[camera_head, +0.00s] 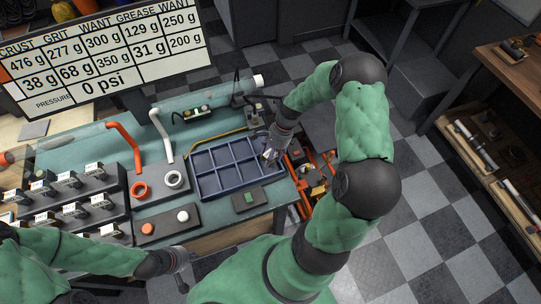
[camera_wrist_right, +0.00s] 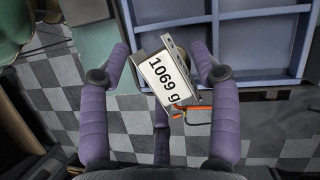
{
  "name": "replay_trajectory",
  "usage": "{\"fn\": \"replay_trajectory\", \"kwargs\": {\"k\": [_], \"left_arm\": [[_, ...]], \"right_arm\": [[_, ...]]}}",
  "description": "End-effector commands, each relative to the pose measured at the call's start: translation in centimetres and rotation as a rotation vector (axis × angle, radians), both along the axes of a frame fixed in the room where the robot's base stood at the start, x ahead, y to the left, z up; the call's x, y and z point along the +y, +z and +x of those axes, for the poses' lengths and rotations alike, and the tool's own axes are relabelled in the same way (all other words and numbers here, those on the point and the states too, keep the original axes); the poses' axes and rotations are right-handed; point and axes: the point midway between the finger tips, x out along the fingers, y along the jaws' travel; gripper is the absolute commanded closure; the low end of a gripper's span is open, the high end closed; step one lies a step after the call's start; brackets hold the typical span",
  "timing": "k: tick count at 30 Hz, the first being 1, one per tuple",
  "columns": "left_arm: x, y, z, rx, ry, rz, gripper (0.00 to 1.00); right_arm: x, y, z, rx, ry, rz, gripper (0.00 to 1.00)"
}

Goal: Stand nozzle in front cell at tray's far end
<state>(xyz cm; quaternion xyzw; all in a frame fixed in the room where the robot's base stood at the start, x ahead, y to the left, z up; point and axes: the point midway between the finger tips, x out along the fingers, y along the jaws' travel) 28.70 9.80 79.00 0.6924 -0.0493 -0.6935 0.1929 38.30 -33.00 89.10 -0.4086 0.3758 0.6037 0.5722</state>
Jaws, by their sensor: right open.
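The blue tray (camera_head: 206,192) has two rows of cells and lies on the green bench top. Its cells look empty in the head view, apart from the right end, which my right gripper partly covers. My right gripper (camera_head: 270,151) is over the tray's right end, with its fingers spread. In the right wrist view, a grey metal piece with a white "1069 g" label (camera_wrist_right: 163,80) shows between the open fingers (camera_wrist_right: 160,75), beside the tray's rim (camera_wrist_right: 262,83). I cannot tell if this piece is the nozzle. My left gripper (camera_head: 179,267) is low at the bench's front edge; its fingers are unclear.
A box with a green button (camera_head: 247,199) stands in front of the tray. A plate with orange and white knobs (camera_head: 162,227) and labelled units (camera_head: 66,181) are to the left. A display (camera_head: 95,55) stands behind. Orange-framed equipment (camera_head: 312,187) is beyond the bench's right edge.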

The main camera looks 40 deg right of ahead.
Motion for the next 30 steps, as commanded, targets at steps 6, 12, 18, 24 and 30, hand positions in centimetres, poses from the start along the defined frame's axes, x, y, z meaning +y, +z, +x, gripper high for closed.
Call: {"fn": "replay_trajectory", "kwargs": {"k": [6, 12, 18, 24, 30], "left_arm": [[0.0, 0.6, 0.0, 0.0, 0.0, 0.0, 1.0], [0.0, 1.2, 0.0, 0.0, 0.0, 0.0, 1.0], [0.0, 1.5, 0.0, 0.0, 0.0, 0.0, 1.0], [0.0, 1.6, 0.0, 0.0, 0.0, 0.0, 1.0], [0.0, 1.6, 0.0, 0.0, 0.0, 0.0, 1.0]], "right_arm": [[-1.5, 3.4, 0.2, -0.004, -0.002, -0.003, 0.37], [-3.0, 7.1, 0.2, -0.004, -0.002, -0.004, 0.37], [-4.1, 9.8, 0.2, -0.003, -0.001, -0.003, 0.37], [-4.6, 10.9, 0.2, -0.001, 0.0, -0.001, 0.37], [-4.6, 11.0, 0.1, -0.001, 0.0, -0.001, 0.37]]}}
